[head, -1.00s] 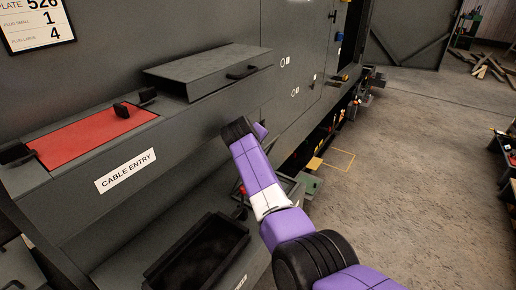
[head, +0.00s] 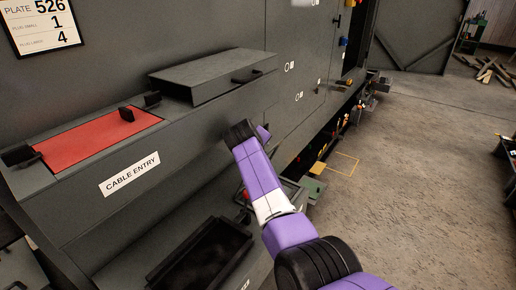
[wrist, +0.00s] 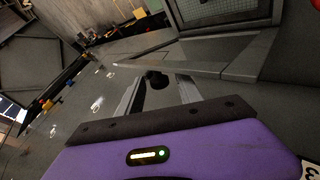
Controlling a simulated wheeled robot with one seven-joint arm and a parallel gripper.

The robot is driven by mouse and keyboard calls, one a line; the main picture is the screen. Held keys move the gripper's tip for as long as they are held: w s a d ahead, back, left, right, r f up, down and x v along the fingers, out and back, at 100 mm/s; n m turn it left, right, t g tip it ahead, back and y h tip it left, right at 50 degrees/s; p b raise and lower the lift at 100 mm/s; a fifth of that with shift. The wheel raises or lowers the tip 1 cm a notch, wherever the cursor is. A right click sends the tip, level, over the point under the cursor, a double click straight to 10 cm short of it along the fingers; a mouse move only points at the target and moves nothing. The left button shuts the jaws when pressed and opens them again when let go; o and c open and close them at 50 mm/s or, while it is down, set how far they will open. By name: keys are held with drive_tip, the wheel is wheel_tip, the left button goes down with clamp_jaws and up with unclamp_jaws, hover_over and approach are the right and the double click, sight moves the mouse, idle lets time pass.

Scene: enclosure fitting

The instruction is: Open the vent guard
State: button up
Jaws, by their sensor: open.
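The vent guard is not clear in the head view. The wrist view shows a meshed panel in a grey frame (wrist: 225,22) at the top, which may be it. My gripper (wrist: 158,82) is open in the wrist view, its two fingers apart. A small dark knob or handle (wrist: 155,79) shows between the fingers, and I cannot tell its distance. In the head view my purple arm reaches up to the cabinet front, and the fingers are hidden.
A grey box (head: 210,75) with a black handle (head: 247,76) sits on the ledge. Left of it is a red panel (head: 85,142) with black clips, above a CABLE ENTRY label (head: 129,174). A dark open tray (head: 202,255) lies below. Floor at right (head: 430,180) is clear.

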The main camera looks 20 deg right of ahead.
drive_tip(key=shift+v, duration=3.7)
